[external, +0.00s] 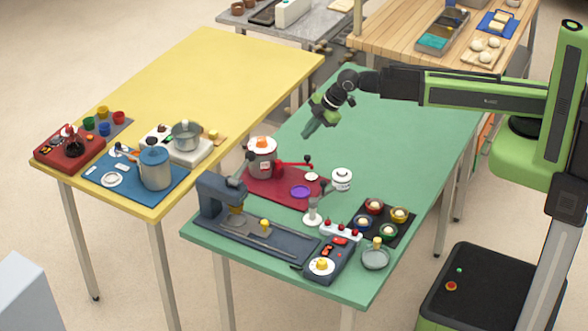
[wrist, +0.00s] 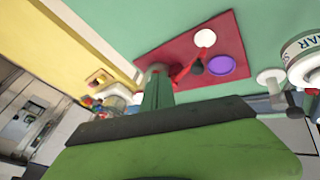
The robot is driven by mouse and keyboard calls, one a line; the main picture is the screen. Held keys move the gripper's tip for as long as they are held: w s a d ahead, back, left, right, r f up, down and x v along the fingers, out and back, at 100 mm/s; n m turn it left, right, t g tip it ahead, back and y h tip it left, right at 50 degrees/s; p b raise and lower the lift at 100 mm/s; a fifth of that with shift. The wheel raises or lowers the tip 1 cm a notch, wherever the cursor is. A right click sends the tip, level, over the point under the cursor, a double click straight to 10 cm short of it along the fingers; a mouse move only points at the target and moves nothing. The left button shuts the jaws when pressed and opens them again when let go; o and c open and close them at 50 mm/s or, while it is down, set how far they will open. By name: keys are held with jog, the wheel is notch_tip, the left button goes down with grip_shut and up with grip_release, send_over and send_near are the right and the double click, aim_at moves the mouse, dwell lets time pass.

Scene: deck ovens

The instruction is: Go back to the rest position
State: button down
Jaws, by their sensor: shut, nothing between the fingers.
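My gripper (external: 310,127) is green and hangs at the end of the extended arm, above the far part of the green table (external: 400,125). Its fingers are together with nothing between them, pointing down and to the left. In the wrist view, the shut gripper (wrist: 158,90) shows as a green shape in front of a red mat (wrist: 190,35). The gripper is apart from the objects on the table.
The red mat (external: 262,190) holds a grey pot (external: 262,163) and a purple disc (external: 300,192). A dark blue press (external: 215,198) stands at the near left. The yellow table (external: 215,70) is to the left. The green table's far half is clear.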

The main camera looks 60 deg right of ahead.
jog(key=s+d+f+m+g+h, duration=0.15)
jog(key=d+m, duration=0.25)
jog(key=d, duration=1.2)
jog(key=s+d+f+m+g, duration=0.1)
jog(key=s+d+m, duration=0.4)
jog(key=s+d, duration=0.5)
jog(key=s+m+g, duration=0.1)
jog(key=s+d+m+g, duration=0.1)
jog(key=s+m, duration=0.1)
jog(key=s+d+f+m+g+h, duration=0.1)
jog(key=s, duration=0.1)
jog(key=shift+s+d+m, duration=0.15)
jog(key=shift+d+m, duration=0.1)
jog(key=shift+m, duration=0.05)
